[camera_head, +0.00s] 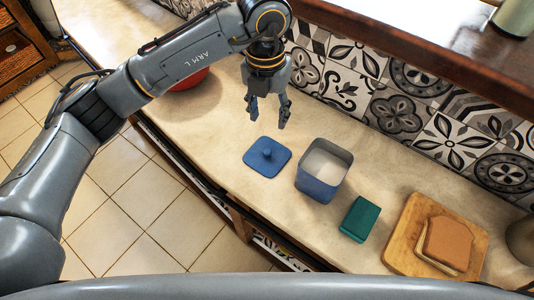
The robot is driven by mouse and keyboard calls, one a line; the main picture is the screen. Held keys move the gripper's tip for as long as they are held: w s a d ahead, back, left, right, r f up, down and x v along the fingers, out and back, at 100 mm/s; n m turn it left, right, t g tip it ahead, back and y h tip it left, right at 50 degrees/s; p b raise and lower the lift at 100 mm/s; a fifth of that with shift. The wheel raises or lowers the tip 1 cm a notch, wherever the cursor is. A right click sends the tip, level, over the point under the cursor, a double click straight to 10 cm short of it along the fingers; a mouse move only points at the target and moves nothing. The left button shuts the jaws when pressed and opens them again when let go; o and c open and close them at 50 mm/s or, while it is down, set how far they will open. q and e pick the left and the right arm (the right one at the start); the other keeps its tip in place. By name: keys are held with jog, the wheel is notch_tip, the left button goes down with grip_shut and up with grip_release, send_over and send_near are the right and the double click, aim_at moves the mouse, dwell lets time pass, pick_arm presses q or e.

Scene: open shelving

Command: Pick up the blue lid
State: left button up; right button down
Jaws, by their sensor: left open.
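The canister is open at the top and holds something white. My left gripper (268,117) is open and empty, pointing down above the counter, behind and above the lid in the picture. It is apart from the lid. My right gripper is not in view.
A green block (360,219) stands right of the canister. A wooden board (405,240) with bread slices (447,243) lies further right. A red bowl (189,80) is partly hidden behind my left arm. A patterned tile wall (400,105) borders the back.

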pick_arm(q)
jog(key=p, duration=0.2)
send_over(267, 151)
jog(key=f, duration=0.8)
jog(key=shift+a+f, duration=0.1)
jog(key=shift+a, duration=0.1)
jog(key=f+p, duration=0.1)
jog(key=f, duration=0.1)
jog(key=f+p, duration=0.1)
jog(key=f, duration=0.1)
jog(key=shift+d+f, duration=0.2)
jog(key=shift+f, duration=0.5)
grip_shut()
